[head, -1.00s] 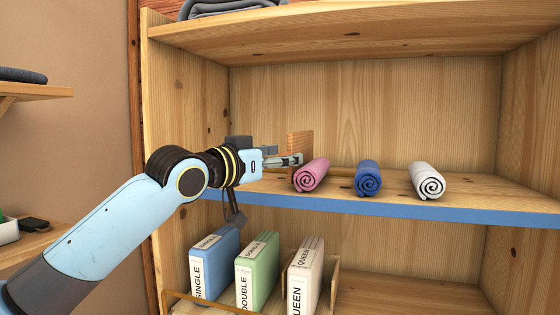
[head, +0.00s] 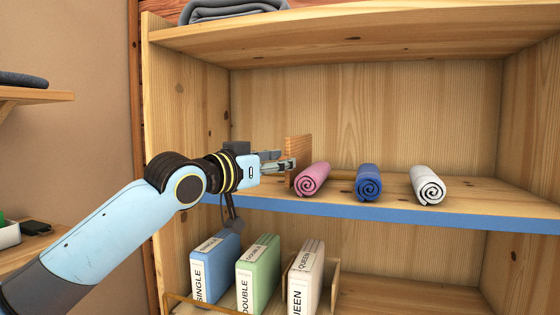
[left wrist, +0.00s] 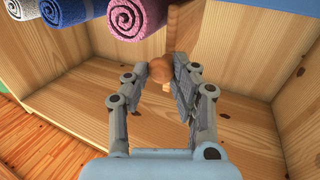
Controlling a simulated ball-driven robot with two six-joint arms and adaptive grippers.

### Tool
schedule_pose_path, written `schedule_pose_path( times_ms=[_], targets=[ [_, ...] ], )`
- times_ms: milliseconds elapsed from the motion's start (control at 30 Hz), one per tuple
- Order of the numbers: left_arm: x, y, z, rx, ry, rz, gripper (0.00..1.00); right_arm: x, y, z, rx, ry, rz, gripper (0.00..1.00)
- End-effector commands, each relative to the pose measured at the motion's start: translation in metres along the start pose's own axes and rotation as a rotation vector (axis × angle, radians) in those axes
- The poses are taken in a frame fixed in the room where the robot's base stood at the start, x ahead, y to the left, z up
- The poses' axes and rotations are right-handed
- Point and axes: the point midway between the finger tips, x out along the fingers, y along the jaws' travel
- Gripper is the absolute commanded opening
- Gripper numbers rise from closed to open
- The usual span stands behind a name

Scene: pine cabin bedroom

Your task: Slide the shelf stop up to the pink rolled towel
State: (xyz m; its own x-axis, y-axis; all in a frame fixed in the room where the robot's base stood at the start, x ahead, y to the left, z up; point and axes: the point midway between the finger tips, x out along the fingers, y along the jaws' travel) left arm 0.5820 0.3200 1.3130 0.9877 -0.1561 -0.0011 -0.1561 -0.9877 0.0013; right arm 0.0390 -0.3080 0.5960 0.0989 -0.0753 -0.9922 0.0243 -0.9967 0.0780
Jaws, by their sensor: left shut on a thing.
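The shelf stop (head: 299,149) is an upright wooden board on the blue-edged middle shelf, just left of the pink rolled towel (head: 313,179). The gap between board and towel is very small; I cannot tell whether they touch. My left gripper (head: 285,164) reaches in from the left and is shut on the stop's round wooden knob. In the left wrist view, the knob (left wrist: 160,69) shows at the fingertips (left wrist: 158,82), with the stop's board (left wrist: 184,28) behind it and the pink towel (left wrist: 138,16) beside it. My right gripper is out of view.
A blue rolled towel (head: 369,182) and a white one (head: 428,185) lie farther right on the shelf (head: 395,210). Below stand boxes marked single (head: 214,268), double (head: 258,272) and queen (head: 305,275). The cabinet's left wall (head: 190,105) is close to my arm.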

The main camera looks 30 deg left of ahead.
Motion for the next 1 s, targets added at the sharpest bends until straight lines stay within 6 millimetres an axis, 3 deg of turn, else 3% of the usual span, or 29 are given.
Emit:
schedule_pose_path(
  times_ms=[67,100,267,567,1000],
  targets=[
    [0.000,0.000,0.000,0.002,0.002,-0.001,0.00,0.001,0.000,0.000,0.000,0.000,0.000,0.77],
    [0.000,0.000,0.000,0.002,0.002,-0.001,0.30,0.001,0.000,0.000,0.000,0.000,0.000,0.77],
    [0.000,0.000,0.000,0.001,0.002,0.000,0.49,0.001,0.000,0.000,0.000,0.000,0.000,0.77],
    [-0.003,0.000,0.000,0.003,0.001,-0.001,0.49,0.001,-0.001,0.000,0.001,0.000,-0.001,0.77],
    [-0.063,-0.002,0.001,0.010,-0.002,-0.003,0.49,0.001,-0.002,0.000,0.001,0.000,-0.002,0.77]
  ],
)
